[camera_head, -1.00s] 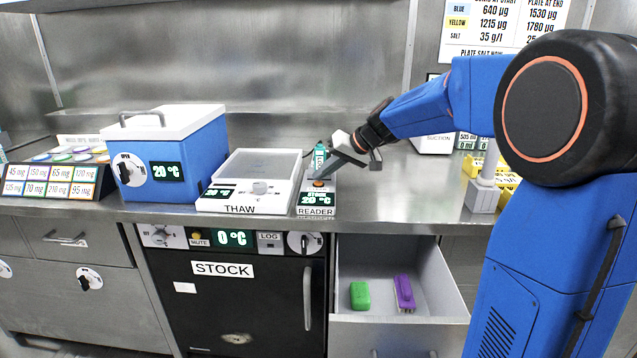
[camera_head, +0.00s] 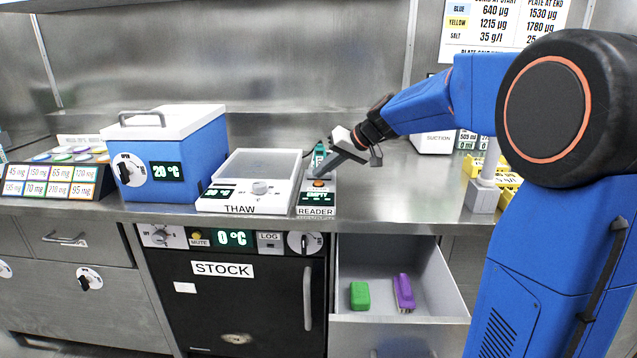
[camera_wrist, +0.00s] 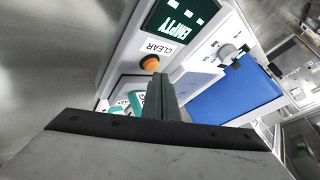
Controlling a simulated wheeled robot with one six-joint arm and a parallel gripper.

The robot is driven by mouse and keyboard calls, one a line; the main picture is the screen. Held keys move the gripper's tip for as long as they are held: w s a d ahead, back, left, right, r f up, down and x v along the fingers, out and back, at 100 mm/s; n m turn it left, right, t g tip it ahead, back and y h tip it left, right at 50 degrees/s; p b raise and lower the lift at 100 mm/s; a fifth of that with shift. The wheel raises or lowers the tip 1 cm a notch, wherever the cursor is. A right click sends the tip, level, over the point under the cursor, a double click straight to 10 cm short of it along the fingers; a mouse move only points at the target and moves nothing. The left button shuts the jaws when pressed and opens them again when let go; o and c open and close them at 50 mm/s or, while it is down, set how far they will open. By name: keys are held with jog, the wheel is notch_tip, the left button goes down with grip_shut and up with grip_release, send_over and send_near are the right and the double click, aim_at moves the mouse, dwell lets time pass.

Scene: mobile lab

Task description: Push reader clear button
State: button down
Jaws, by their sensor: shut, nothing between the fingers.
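The reader (camera_head: 316,198) is a small white unit on the counter, labelled READER, with a dark display. In the wrist view its display (camera_wrist: 172,28) reads EMPTY. The orange clear button (camera_wrist: 150,63) sits beside the CLEAR label, and it also shows in the head view (camera_head: 319,183). My gripper (camera_head: 322,172) is shut and empty, angled down just above the button. In the wrist view the closed fingertips (camera_wrist: 161,80) are close beside the button, with it uncovered. I cannot tell whether they touch the reader.
The white THAW unit (camera_head: 246,206) stands left of the reader, with a blue cooler box (camera_head: 190,150) beyond it. Below, an open drawer (camera_head: 440,305) holds a green item (camera_head: 360,296) and a purple item (camera_head: 403,292).

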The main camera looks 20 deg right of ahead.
jog(key=shift+r, duration=0.25)
notch_tip(320, 180, up, 5)
dwell(0.8)
dwell(0.5)
